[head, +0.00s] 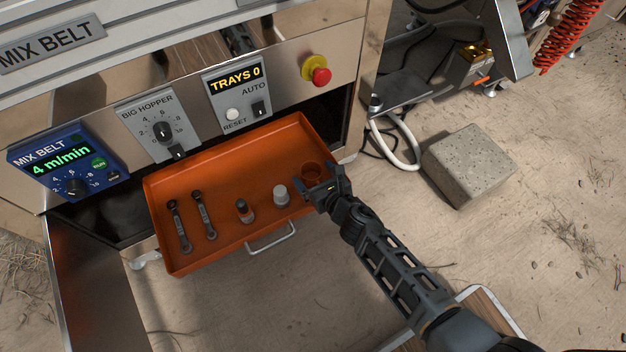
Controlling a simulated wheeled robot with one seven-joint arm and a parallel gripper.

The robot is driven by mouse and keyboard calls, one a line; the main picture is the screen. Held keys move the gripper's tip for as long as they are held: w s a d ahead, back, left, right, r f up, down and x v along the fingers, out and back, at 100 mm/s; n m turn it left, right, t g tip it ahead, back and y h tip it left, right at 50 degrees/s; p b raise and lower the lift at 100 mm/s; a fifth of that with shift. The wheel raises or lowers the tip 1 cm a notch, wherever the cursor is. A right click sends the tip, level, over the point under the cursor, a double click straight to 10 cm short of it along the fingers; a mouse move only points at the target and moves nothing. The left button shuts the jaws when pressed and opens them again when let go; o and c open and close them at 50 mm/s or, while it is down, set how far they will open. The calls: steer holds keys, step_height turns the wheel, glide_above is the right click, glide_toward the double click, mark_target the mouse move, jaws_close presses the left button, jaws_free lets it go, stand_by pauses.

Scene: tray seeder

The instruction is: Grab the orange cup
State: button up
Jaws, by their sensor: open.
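An orange cup (312,171) stands in the right part of an orange drawer tray (240,150), near its right wall. The cup is almost the same colour as the tray, and its lower near side is hidden by my gripper. My gripper (318,187) reaches in from the lower right and is at the cup's near side. Its jaws are open. I cannot tell whether a finger touches the cup.
The machine's control panel (290,85) with a red stop button (321,76) rises behind. A concrete block (468,165) sits on the floor at right.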

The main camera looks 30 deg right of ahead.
steer(key=c, duration=1.1)
steer(key=shift+r, duration=0.15)
steer(key=shift+c, duration=0.2)
